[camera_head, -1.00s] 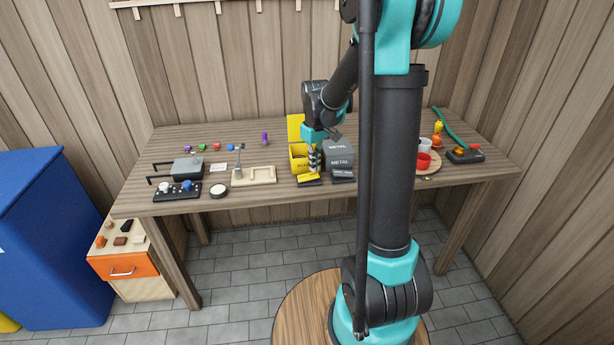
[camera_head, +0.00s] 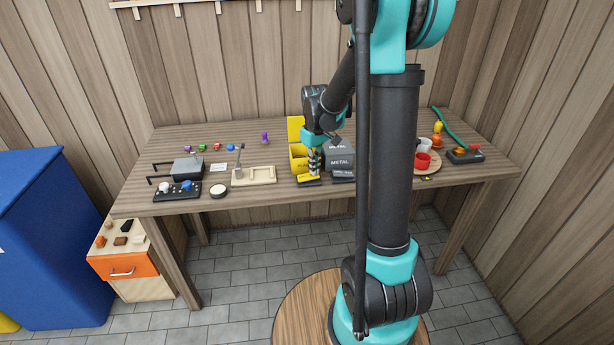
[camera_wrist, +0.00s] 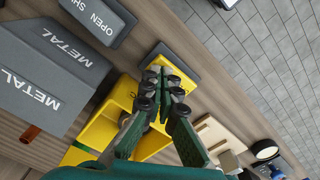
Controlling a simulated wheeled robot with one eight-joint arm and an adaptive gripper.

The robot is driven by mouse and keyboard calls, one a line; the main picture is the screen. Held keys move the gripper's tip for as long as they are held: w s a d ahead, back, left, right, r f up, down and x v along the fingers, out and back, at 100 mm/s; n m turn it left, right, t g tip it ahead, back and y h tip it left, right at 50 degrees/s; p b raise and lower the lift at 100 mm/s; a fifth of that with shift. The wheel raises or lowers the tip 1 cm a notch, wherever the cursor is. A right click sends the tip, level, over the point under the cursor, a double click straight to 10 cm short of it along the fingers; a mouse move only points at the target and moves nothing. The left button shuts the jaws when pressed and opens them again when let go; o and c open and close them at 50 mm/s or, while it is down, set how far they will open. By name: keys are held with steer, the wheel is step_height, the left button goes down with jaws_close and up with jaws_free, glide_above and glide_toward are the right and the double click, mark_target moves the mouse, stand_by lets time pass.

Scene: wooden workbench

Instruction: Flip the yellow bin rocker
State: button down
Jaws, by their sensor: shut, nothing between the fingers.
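The yellow bin (camera_head: 297,162) stands on the workbench with its yellow lid (camera_head: 296,128) raised behind it. The yellow bin rocker (camera_head: 309,181) is a yellow plate on a dark base in front of the bin. In the wrist view the rocker (camera_wrist: 176,60) lies just past my fingertips, partly hidden by them. My gripper (camera_head: 314,175) is shut and empty, pointing down at the rocker in front of the bin. It also fills the middle of the wrist view (camera_wrist: 165,76). I cannot tell whether the fingertips touch the rocker.
The grey METAL bin (camera_head: 341,161) stands closed just right of the yellow bin, with its own dark rocker (camera_head: 343,176) in front. A wooden tray with a lever (camera_head: 262,175) is at the left. The bench's front edge lies close to the rockers.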

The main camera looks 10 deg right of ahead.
steer(key=shift+f, duration=0.3)
steer(key=shift+r, duration=3.5)
steer(key=s+d+f+m+t, duration=0.2)
steer(key=s+f+m, duration=0.1)
steer(key=s, duration=0.8)
steer(key=s+d+f+m+t, duration=0.2)
steer(key=s+f+m, duration=0.1)
steer(key=s, duration=0.8)
steer(key=shift+f, duration=0.85)
